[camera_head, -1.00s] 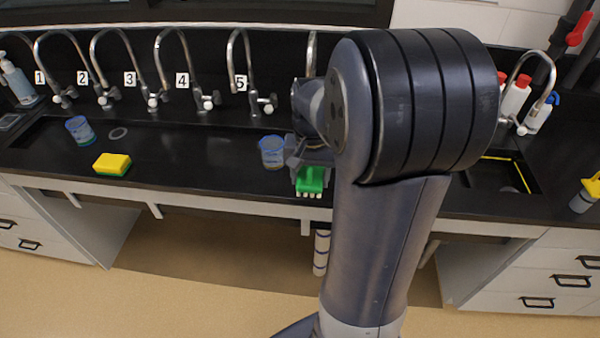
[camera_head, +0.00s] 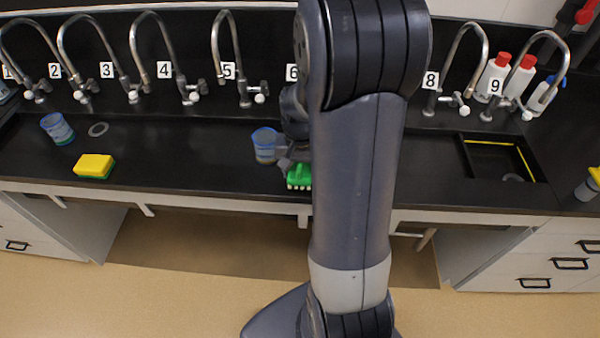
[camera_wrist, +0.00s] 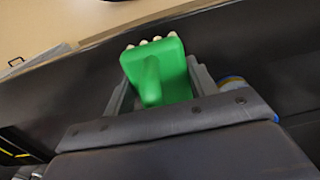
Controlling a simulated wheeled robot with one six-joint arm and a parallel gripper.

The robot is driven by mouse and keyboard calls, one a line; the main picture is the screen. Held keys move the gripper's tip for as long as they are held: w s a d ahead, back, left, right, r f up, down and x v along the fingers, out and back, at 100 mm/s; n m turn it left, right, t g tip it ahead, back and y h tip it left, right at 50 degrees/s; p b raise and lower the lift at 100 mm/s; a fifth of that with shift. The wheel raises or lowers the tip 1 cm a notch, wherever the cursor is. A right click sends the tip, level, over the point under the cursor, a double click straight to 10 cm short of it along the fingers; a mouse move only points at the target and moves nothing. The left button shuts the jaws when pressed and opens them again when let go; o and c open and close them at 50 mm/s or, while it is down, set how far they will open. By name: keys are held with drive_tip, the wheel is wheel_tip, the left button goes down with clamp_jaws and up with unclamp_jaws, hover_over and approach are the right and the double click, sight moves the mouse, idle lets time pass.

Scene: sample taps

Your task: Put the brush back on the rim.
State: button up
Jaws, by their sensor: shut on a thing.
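The green brush (camera_head: 299,176) with pale bristles is held in my gripper (camera_head: 292,160) near the front edge of the black counter, left of my arm. In the wrist view the brush (camera_wrist: 158,72) sits between the two fingers of my gripper (camera_wrist: 155,85), its bristles toward the counter's front edge. My gripper is shut on it. The rim (camera_head: 230,189), the counter's front edge, runs below the brush. I cannot tell whether the brush touches the counter.
A blue-rimmed beaker (camera_head: 265,146) stands just left of my gripper. A yellow-green sponge (camera_head: 94,166) and another beaker (camera_head: 57,129) are at the left. Numbered taps (camera_head: 240,65) line the back. A small recessed basin (camera_head: 500,158) with a yellow edge lies right.

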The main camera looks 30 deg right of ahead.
drive_tip(key=shift+f, duration=1.05)
drive_tip(key=shift+f, duration=0.1)
drive_tip(key=o, duration=1.2)
wheel_tip(320, 180, up, 12)
drive_tip(key=shift+r, duration=0.15)
